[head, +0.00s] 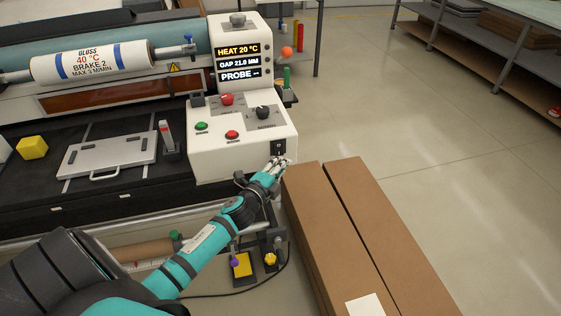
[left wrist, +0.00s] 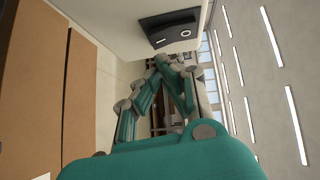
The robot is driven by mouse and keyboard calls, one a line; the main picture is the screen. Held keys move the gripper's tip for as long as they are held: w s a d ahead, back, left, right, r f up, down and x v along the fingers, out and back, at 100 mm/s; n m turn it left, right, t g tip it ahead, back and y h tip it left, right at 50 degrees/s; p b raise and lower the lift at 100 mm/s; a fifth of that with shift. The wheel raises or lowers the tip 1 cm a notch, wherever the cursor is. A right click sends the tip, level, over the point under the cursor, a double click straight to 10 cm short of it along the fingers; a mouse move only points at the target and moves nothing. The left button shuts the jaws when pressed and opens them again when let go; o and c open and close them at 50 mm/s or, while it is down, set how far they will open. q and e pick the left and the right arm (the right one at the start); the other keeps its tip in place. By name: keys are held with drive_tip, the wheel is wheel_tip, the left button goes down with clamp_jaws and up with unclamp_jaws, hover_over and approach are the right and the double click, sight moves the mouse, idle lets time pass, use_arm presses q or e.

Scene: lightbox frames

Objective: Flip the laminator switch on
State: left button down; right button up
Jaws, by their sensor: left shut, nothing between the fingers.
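The laminator (head: 195,160) has a white control console at its right end. A small black rocker switch (head: 279,147) sits low on the console's right front. In the left wrist view the switch (left wrist: 172,30) is a dark plate with a line mark and a circle mark, just beyond the fingertips. My left gripper (head: 278,163) is shut and empty, just below the switch; it also shows in the left wrist view (left wrist: 160,62). I cannot tell whether the fingertips touch the switch. My right gripper is not in view.
Tall brown cardboard boxes (head: 345,220) stand close to the right of my left gripper. The console carries a red button (head: 232,134), a green button (head: 201,126) and a display (head: 238,63) reading HEAT 20 °C. Open floor (head: 440,160) lies to the right.

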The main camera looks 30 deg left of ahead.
use_arm(q)
drive_tip(key=shift+w+a, duration=0.4)
drive_tip(key=shift+a, duration=0.1)
drive_tip(key=shift+w+a+f+b, duration=0.2)
drive_tip(key=shift+b, duration=0.85)
